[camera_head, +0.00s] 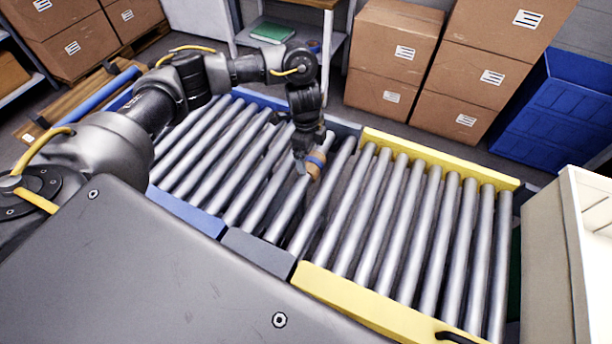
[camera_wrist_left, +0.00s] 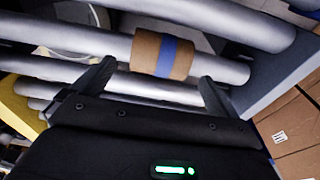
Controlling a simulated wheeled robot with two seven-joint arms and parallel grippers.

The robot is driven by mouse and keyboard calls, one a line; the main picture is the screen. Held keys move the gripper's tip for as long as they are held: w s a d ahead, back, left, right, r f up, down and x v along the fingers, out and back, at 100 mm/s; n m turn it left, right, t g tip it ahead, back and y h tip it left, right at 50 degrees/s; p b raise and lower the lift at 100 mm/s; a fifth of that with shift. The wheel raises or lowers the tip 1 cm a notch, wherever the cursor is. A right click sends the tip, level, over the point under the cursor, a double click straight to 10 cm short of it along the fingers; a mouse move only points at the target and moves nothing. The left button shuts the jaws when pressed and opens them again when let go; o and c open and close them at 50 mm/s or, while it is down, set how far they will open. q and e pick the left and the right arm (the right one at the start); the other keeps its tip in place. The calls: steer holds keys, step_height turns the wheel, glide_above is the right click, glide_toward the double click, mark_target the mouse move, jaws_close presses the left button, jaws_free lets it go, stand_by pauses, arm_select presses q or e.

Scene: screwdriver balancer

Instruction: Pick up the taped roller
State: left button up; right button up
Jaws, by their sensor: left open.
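The taped roller (camera_head: 289,208) is a grey metal roller in the conveyor, with a tan band carrying a blue stripe near its far end. In the left wrist view the tan and blue tape (camera_wrist_left: 162,56) shows ahead of the fingers, a little left of the middle between them. My left gripper (camera_head: 302,165) is at the taped part in the head view, pointing down. In the left wrist view the left gripper (camera_wrist_left: 152,82) has its two fingers spread wide with nothing clamped between them. The far finger is partly hidden in the head view. My right gripper is not in view.
The conveyor has a blue rail (camera_head: 187,213) on the left part and a yellow rail (camera_head: 440,160) on the right part, with several plain rollers close on both sides. Cardboard boxes (camera_head: 395,50) and a blue crate (camera_head: 560,105) stand behind. A beige cabinet (camera_head: 548,250) is at right.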

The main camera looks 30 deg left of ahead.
arm_select(q)
steer(key=shift+f, duration=0.8)
steer(key=shift+c, duration=0.2)
steer(key=c, duration=1.7)
